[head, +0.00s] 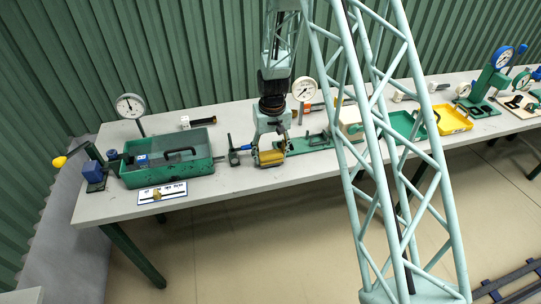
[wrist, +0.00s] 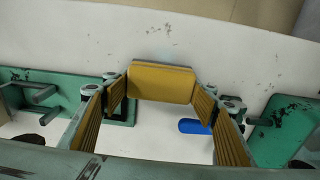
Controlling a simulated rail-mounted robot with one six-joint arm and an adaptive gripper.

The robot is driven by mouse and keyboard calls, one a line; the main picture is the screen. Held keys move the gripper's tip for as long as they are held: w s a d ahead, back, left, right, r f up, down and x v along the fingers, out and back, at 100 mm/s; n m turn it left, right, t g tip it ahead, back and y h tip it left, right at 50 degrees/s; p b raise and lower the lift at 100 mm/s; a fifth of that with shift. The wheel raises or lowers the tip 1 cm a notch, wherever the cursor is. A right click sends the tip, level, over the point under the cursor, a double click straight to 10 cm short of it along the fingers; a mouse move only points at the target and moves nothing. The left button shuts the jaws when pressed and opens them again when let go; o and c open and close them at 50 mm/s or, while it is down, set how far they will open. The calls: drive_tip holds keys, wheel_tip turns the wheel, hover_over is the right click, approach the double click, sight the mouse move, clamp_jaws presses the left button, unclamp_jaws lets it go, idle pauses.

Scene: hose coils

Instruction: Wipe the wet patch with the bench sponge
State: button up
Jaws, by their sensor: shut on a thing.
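My gripper (head: 268,158) is low over the middle of the bench, pointing down. In the wrist view its two ribbed yellow fingers (wrist: 160,92) are closed on the sides of a dull yellow block, the sponge (wrist: 160,80). In the head view, yellow shows at the gripper's end, but sponge and finger pads are hard to tell apart. I cannot tell whether the sponge touches the bench top (wrist: 245,60). No wet patch can be made out clearly; the small dark marks ahead of the sponge in the wrist view look like worn paint.
A green tray (head: 140,177) and a label plate (head: 162,193) lie to the left. A blue-handled tool (head: 233,152) is close left of my gripper, a green fixture (head: 311,143) close right. A dial gauge (head: 304,89) stands behind. Bare bench lies along the front edge.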

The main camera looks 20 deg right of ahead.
sight(274, 172)
drive_tip(key=shift+s, duration=0.2)
drive_tip(key=shift+s+b, duration=0.95)
drive_tip(key=shift+s, duration=1.55)
drive_tip(key=shift+f+b, duration=0.5)
drive_tip(key=shift+f, duration=0.1)
idle(1.2)
idle(0.4)
drive_tip(key=shift+w, duration=2.4)
drive_tip(key=shift+r, duration=0.1)
drive_tip(key=shift+r+p, duration=1.4)
drive_tip(key=shift+r, duration=2)
